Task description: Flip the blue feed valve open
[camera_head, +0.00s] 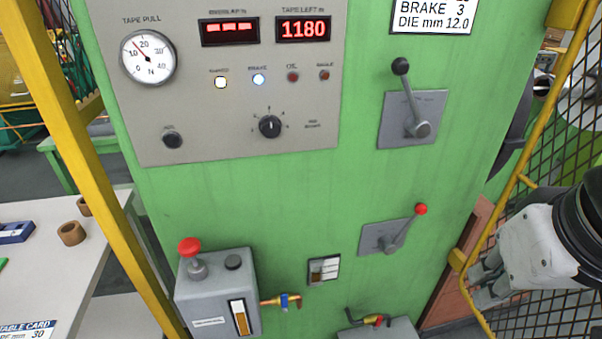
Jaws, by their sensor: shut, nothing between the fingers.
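The blue feed valve (285,301) is a small blue handle on a short brass pipe at the right side of a grey box (218,295), low in the middle of the view. The handle looks roughly upright, across the pipe; it is too small to tell more. The grey box has a red mushroom knob (190,246), a black cap and an amber sight glass (240,317). My gripper (480,287) is at the right edge, well right of the valve and apart from it.
A red-tipped lever (420,209) and a black-knobbed lever (401,67) stick out of the green cabinet (215,207). A second valve (378,320) sits low on the right. A yellow post (88,165) and a white table (70,265) stand left.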

